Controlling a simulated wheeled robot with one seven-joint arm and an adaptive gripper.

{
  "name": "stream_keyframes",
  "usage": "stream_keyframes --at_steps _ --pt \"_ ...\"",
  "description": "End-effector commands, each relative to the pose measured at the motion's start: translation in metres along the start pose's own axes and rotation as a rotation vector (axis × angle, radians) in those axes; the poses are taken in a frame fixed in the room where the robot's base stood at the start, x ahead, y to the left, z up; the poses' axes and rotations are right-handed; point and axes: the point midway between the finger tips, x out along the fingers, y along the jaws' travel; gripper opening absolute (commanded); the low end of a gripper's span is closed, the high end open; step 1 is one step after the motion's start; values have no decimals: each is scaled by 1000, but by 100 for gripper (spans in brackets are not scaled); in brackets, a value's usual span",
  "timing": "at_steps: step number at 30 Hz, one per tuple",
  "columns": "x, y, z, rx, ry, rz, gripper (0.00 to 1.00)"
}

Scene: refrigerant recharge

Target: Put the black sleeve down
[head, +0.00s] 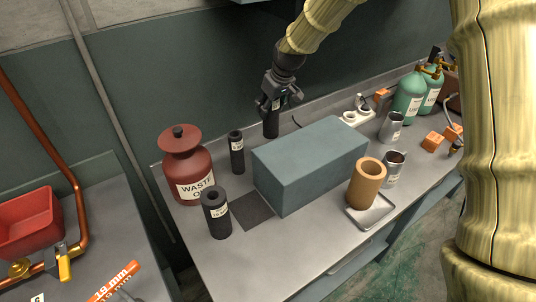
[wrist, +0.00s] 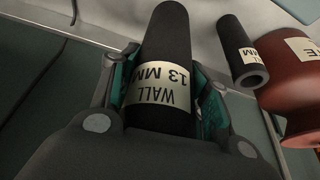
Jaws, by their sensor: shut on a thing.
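My gripper (head: 273,108) is shut on a black sleeve (head: 271,128) behind the blue-grey box, near the back of the bench. In the wrist view the held sleeve (wrist: 168,45) lies between the fingers, with a cream label reading "WALL 13 MM". It is about upright in the head view; I cannot tell whether its lower end touches the bench. A second, slim black sleeve (head: 236,153) stands beside the waste can; it also shows in the wrist view (wrist: 238,45). A thicker black sleeve (head: 216,215) stands nearer the front. A dark square mat (head: 250,211) lies bare beside it.
The blue-grey box (head: 300,165) takes up mid-bench. A red waste can (head: 188,165) stands left. An orange-brown cylinder (head: 366,183) stands on a metal tray (head: 370,216). Metal cups (head: 391,127) and green gas bottles (head: 408,100) are at right. The front left bench (head: 255,255) is clear.

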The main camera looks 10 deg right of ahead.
Motion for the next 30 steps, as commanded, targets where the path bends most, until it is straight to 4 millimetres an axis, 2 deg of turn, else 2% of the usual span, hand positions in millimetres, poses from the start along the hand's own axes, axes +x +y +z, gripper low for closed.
stream_keyframes --at_steps 5,13,23,30 --pt "15 -2 4 -7 0 -2 22" --pt "53 -11 13 -19 -1 -8 22" --pt "71 -10 21 -18 0 -7 22" --pt "96 -8 32 -16 -1 -6 22"
